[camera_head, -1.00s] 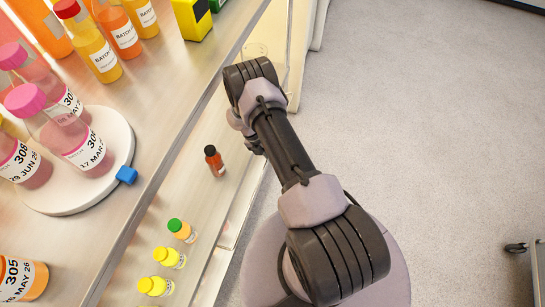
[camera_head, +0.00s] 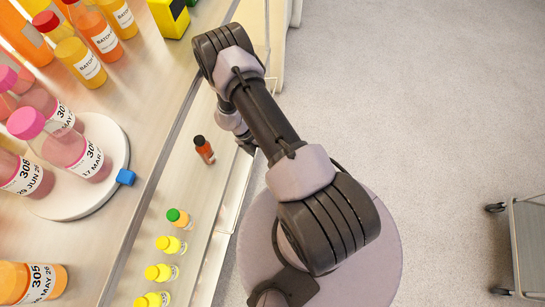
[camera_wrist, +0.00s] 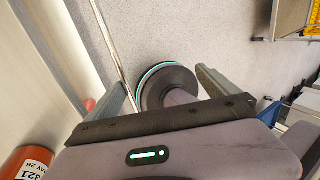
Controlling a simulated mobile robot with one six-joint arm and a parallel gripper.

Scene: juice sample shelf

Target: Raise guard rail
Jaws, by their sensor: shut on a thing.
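In the wrist view the guard rail (camera_wrist: 108,42) is a thin bright metal bar running along the shelf front, down towards the left finger. My gripper (camera_wrist: 165,88) is shut on the rail, though its fingers look well apart and the contact itself is hard to see. In the head view my arm reaches over the shelf's front edge, and the gripper is mostly hidden below the wrist. The lower shelf (camera_head: 190,190) lies just left of it.
A dark-capped orange-red bottle (camera_head: 204,150) stands on the lower shelf close to my wrist. A green-capped bottle (camera_head: 179,218) and several yellow ones stand nearer. A white turntable (camera_head: 112,150) holds pink-capped bottles above. A grey cart (camera_head: 527,245) stands right; floor between is clear.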

